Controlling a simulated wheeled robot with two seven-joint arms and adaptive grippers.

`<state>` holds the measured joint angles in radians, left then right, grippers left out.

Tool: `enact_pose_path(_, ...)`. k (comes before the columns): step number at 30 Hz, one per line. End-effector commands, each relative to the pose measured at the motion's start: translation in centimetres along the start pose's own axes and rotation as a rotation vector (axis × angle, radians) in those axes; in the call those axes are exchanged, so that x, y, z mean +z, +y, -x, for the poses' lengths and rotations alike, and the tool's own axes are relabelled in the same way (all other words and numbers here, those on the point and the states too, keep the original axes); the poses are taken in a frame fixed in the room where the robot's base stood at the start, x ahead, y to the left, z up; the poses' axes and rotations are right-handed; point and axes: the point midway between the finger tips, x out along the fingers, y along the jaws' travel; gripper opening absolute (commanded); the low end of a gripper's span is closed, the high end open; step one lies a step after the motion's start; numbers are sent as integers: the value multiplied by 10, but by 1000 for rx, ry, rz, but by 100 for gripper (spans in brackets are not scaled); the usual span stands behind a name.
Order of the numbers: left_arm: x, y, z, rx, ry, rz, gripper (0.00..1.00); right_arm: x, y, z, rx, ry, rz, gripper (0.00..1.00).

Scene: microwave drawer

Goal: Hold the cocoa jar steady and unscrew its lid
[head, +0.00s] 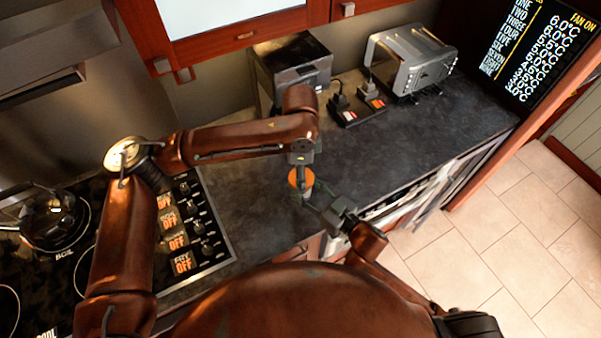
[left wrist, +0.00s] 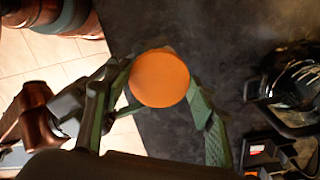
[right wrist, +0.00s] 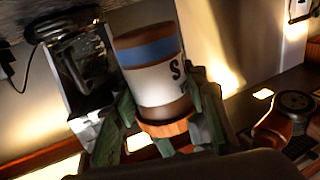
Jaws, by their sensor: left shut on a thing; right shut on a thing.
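The cocoa jar (right wrist: 155,75) shows in the right wrist view, with a white label, a blue band and an orange band nearest my right gripper. The orange lid (left wrist: 160,78) shows as a round disc in the left wrist view, and it also shows in the head view (head: 300,178). My left gripper (left wrist: 160,100) has its green fingers on both sides of the lid. My right gripper (right wrist: 165,115) has its fingers on both sides of the jar; it reaches in from the right in the head view (head: 318,195). The exact finger contacts are partly hidden.
The dark counter (head: 420,135) has free room to the right of the jar. A stove with a glass kettle (head: 52,222) is at the left.

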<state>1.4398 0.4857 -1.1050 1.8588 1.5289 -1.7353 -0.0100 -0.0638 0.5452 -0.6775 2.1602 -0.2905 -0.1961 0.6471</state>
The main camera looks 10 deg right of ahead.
Motion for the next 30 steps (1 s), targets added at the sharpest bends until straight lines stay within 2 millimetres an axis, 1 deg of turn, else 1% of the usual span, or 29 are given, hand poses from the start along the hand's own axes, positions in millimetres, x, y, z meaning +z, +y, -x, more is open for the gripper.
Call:
enact_pose_path(1,-4,1,0,1,10,89,22,-4,-4,-1,-8,10,1,0)
enact_pose_path(24,-1,4,1,1,6,1684,22,-4,-3,0,-7,10,1,0)
enact_pose_path(27,-1,5,1,0,5,1863,22,-4,-3,0,-6,9,2,0)
enact_pose_path(30,-1,5,1,0,4,1991,22,-4,-2,0,-5,9,2,0)
